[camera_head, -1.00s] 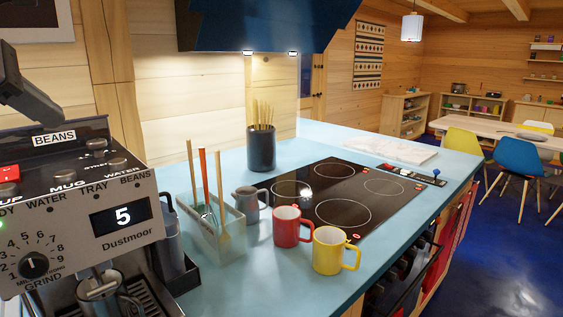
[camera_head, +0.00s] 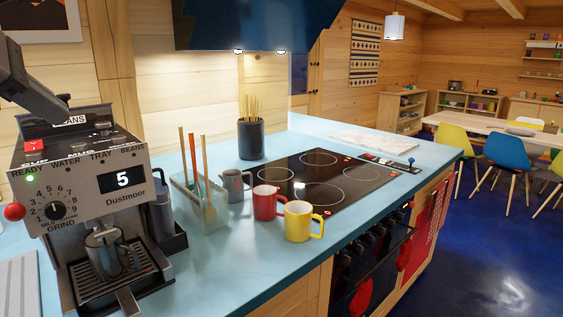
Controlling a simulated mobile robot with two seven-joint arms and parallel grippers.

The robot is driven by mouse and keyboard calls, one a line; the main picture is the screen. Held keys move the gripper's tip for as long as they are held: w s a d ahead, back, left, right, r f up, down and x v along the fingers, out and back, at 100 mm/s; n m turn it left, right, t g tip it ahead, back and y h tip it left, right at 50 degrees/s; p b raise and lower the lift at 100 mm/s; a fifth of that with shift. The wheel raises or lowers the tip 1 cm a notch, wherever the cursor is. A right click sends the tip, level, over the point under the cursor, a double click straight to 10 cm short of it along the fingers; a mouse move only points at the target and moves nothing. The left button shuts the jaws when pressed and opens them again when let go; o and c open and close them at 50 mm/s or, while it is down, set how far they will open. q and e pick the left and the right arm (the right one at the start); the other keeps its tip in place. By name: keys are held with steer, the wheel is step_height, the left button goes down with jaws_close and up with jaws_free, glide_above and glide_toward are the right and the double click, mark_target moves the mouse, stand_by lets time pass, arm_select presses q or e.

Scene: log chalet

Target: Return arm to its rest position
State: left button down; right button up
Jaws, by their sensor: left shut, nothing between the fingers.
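My left gripper (camera_head: 62,110) comes in from the upper left edge, above the coffee machine (camera_head: 80,180). Its dark fingers are shut, with nothing between them. It overlaps the top of the machine in the picture; the gap between them is hard to judge. The machine has a "5" display, a grind dial and a red-knobbed lever at its left. A metal jug (camera_head: 110,250) stands under its spout on the drip tray. My right gripper is not in view.
On the blue counter (camera_head: 225,265) stand a utensil holder (camera_head: 205,215), a grey jug (camera_head: 234,184), a red mug (camera_head: 267,202) and a yellow mug (camera_head: 299,222). Behind them are a black hob (camera_head: 340,175) and a dark pot (camera_head: 251,140). Open floor lies at right.

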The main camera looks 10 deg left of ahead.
arm_select(q)
steer(key=d+f+n+g+h, duration=0.2)
steer(key=d+f+h, duration=0.45)
steer(key=d, duration=0.35)
steer(key=w+d+f+n+g+h, duration=0.1)
steer(key=d+f+n+g+h, duration=0.1)
steer(key=d+f+h, duration=0.45)
steer(key=d+f+n+g+h, duration=0.15)
steer(key=d+f+h, duration=0.45)
steer(key=d, duration=0.6)
steer(key=w+a+f+n+t+y, duration=0.1)
steer(key=a+f+n+t+y, duration=0.35)
steer(key=f+n+t, duration=0.6)
steer(key=w+a+f+n+t+y, duration=0.1)
steer(key=a+f+n+t+y, duration=0.45)
steer(key=n, duration=1.05)
steer(key=s+f+n+g+y, duration=0.3)
steer(key=s+f, duration=0.5)
steer(key=f, duration=0.4)
steer(key=s+a+f+n+g+y, duration=0.1)
steer(key=s+f+n+g+y, duration=0.3)
steer(key=f, duration=0.8)
steer(key=s+n+g, duration=0.2)
steer(key=s+n, duration=0.2)
steer(key=shift+s+a+f, duration=0.2)
steer(key=shift+f, duration=0.2)
